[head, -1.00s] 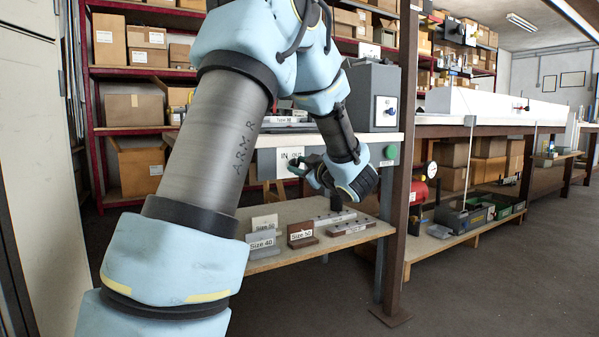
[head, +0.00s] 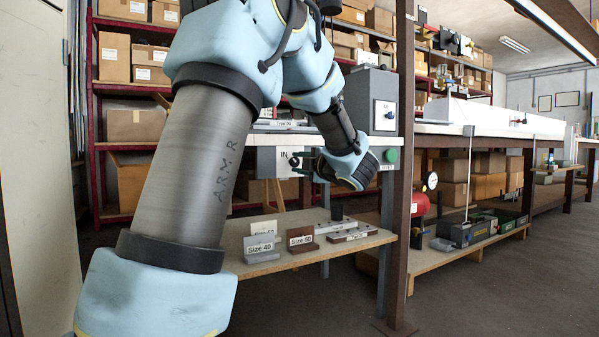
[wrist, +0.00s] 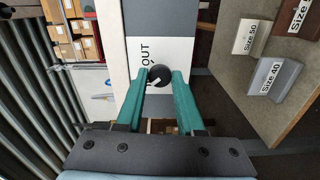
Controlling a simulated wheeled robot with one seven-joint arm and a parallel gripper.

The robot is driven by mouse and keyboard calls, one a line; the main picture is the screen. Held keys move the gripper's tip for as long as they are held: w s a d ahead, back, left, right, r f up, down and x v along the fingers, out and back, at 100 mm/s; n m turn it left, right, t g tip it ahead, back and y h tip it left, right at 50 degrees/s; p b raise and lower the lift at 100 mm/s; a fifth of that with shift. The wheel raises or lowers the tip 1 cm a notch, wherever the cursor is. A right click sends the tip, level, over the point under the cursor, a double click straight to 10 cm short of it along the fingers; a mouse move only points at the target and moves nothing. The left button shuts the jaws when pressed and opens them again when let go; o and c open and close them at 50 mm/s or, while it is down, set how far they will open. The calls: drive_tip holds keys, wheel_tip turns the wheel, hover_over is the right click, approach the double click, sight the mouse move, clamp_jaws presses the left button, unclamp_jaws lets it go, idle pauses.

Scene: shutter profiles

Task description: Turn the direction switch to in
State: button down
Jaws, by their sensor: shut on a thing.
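The direction switch is a round black knob (wrist: 159,75) on a white-and-grey panel (wrist: 163,48). A pale mark shows on the knob, toward the lower left in the wrist view; I cannot tell its exact setting. The word OUT (wrist: 148,54) reads sideways above the knob, and the other label is mostly hidden. My gripper (wrist: 160,78) has its two green fingers on either side of the knob, shut on it. In the head view my gripper (head: 300,163) is at the panel front, with the IN label (head: 284,157) left of it and OUT hidden.
A shelf (head: 305,250) below holds size blocks, including Size 40 (head: 260,246) and Size 50 (head: 301,241). A green button (head: 391,156) sits right of the panel. A brown post (head: 401,200) stands to the right. The floor in front is clear.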

drive_tip(key=shift+n+b, duration=0.35)
drive_tip(key=shift+n, duration=0.15)
drive_tip(key=c, duration=0.5)
unclamp_jaws()
drive_tip(key=shift+c, duration=0.2)
drive_tip(key=shift+s+d+p, duration=0.3)
drive_tip(key=shift+s, duration=0.15)
drive_tip(key=p+v, duration=0.3)
drive_tip(key=v, duration=0.6)
drive_tip(key=shift+s+d, duration=0.15)
drive_tip(key=shift+s, duration=0.2)
